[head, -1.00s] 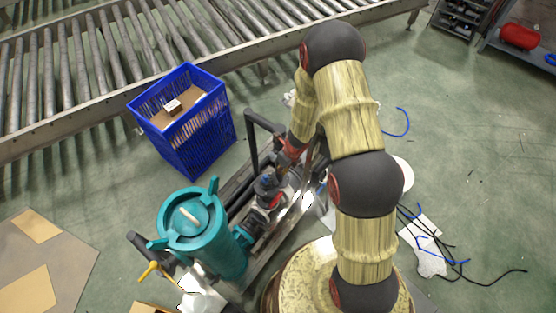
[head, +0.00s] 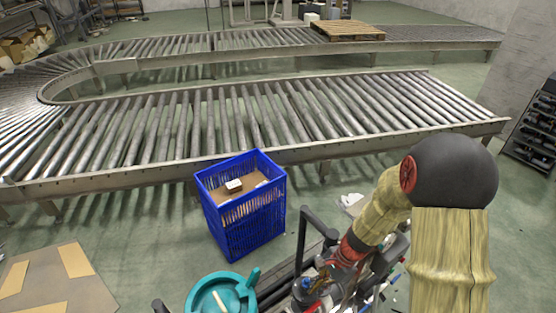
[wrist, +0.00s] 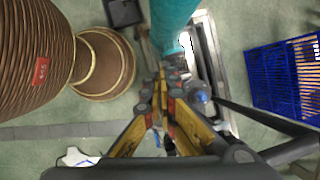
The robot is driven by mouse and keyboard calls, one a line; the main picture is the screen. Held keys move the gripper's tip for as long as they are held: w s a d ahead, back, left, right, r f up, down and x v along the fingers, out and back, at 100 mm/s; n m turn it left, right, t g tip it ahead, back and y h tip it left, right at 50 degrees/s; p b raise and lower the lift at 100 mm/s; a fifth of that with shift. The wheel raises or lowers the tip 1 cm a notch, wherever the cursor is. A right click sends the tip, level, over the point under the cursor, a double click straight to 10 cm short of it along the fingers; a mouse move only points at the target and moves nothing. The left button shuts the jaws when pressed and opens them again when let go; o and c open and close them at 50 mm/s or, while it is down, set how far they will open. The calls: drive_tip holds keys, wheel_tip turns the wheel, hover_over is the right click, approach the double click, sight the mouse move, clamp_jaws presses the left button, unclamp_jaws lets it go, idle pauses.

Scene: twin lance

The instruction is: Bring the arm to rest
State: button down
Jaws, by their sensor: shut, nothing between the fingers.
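My gripper (wrist: 165,92) shows in the wrist view with its yellow fingers drawn together at the tips and nothing held between them. It points down over the floor, close to the teal vessel (wrist: 170,22) and the metal frame beside it. In the head view my arm comes down from the right, and its far end is hard to tell apart from the pump machinery (head: 310,287) behind and below it. The teal vessel (head: 222,294) is cut off by the bottom edge there.
A blue crate (head: 243,215) holding cardboard and a small box (head: 233,186) stands left of my arm; it also shows in the wrist view (wrist: 270,82). A long roller conveyor (head: 250,120) runs behind it.

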drive_tip(key=s+d+r+n+t+h+b, duration=0.1)
drive_tip(key=s+d+r+n+t+b, duration=0.1)
drive_tip(key=r, duration=0.6)
drive_tip(key=s+d+r+n+t+h+b, duration=0.2)
drive_tip(key=s+r+n+b, duration=0.2)
drive_tip(key=r, duration=0.5)
drive_tip(key=s+d+r+n+t+h+b, duration=0.1)
drive_tip(key=s+d+r+n+t+b, duration=0.1)
drive_tip(key=s+r+n, duration=0.5)
drive_tip(key=shift+s+d+r+t+b, duration=0.25)
drive_tip(key=shift+r+t+b, duration=0.25)
drive_tip(key=shift+r+b, duration=0.3)
